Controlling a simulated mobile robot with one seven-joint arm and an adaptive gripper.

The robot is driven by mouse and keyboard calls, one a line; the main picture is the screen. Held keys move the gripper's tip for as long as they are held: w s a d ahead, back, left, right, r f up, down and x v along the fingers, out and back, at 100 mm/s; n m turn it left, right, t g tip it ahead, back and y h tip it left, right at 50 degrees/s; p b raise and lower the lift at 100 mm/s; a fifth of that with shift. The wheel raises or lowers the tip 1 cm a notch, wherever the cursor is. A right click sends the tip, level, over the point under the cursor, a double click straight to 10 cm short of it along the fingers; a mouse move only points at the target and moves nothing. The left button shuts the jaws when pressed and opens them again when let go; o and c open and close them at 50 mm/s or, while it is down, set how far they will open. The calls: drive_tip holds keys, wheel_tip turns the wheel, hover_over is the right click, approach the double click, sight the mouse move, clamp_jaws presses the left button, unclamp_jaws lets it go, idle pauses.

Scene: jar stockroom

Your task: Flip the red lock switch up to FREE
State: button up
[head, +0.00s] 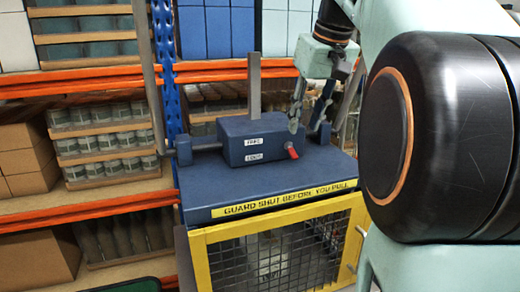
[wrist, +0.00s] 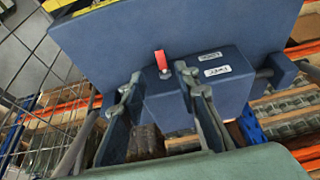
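The red lock switch (head: 292,151) is on the front face of a blue box (head: 236,142), to the right of two white labels. The upper label (head: 254,142) appears to read FREE and the lower label (head: 254,157) LOCK. The switch slants downward, toward the LOCK side. In the wrist view, which looks inverted, the red switch (wrist: 161,61) points up from its dark pivot. My gripper (head: 307,122) is open and empty, above and to the right of the switch. In the wrist view its fingertips (wrist: 158,79) are spread, with the switch seen between and beyond them.
The blue box sits on a blue machine top (head: 200,214) with a yellow warning strip (head: 290,197). A yellow-framed mesh guard (head: 197,262) is below. A grey upright bar (head: 254,85) rises behind the box. Orange shelves with jars (head: 115,142) stand at left.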

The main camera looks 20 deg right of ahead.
sight(294, 154)
drive_tip(key=b+x, duration=0.1)
drive_tip(key=x, duration=0.7)
drive_tip(key=shift+w+a+f, duration=0.1)
drive_tip(key=shift+f, duration=0.2)
clamp_jaws()
